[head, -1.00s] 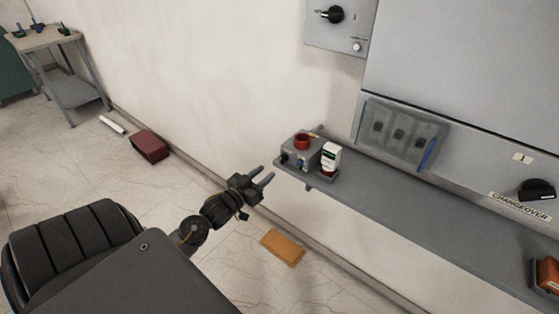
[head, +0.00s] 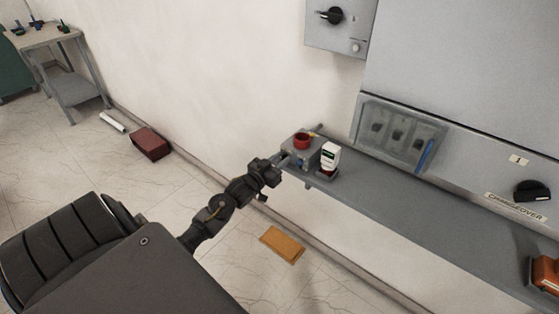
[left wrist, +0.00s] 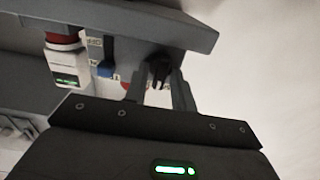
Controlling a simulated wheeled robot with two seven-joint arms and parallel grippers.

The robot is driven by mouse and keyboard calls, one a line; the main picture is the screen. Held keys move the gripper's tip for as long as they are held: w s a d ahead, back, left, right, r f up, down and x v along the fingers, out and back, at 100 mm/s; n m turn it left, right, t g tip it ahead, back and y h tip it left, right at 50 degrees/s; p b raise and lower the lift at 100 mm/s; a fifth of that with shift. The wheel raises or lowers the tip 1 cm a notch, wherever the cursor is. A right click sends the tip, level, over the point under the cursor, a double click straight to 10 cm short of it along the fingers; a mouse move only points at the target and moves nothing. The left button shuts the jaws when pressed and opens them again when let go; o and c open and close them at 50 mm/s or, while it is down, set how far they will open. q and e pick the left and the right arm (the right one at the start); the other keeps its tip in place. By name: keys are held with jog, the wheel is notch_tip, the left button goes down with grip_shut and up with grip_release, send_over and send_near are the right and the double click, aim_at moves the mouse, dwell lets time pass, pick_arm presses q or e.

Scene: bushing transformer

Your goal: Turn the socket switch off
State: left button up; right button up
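The grey socket box (head: 304,153) stands on the left end of the shelf, with a red round part (head: 302,141) on top. In the left wrist view its front shows a blue switch (left wrist: 105,68) beside small markings, and a black knob (left wrist: 159,72). My left gripper (head: 281,161) is at the box's left front. In the left wrist view my left gripper (left wrist: 161,82) has its fingers apart, one on each side of the black knob; whether they touch it I cannot tell. My right gripper is not in view.
A white-and-dark device (head: 330,157) stands right beside the box and also shows in the left wrist view (left wrist: 68,66). An orange slab (head: 282,245) lies on the floor.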

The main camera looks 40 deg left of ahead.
pick_arm(q)
jog(key=c, duration=0.4)
jog(key=n+p, duration=0.1)
jog(key=n, duration=0.1)
jog(key=n+p, duration=0.1)
jog(key=p, duration=0.1)
jog(key=shift+a+r+n, duration=0.1)
jog(key=shift+r+n, duration=0.1)
jog(key=shift+n, duration=0.2)
jog(key=n+p, duration=0.2)
jog(key=n, duration=0.2)
jog(key=n+p, duration=0.3)
jog(key=n, duration=0.2)
jog(key=n+p, duration=0.2)
jog(key=n, duration=0.3)
jog(key=shift+a+f, duration=0.15)
jog(key=shift+f, duration=0.15)
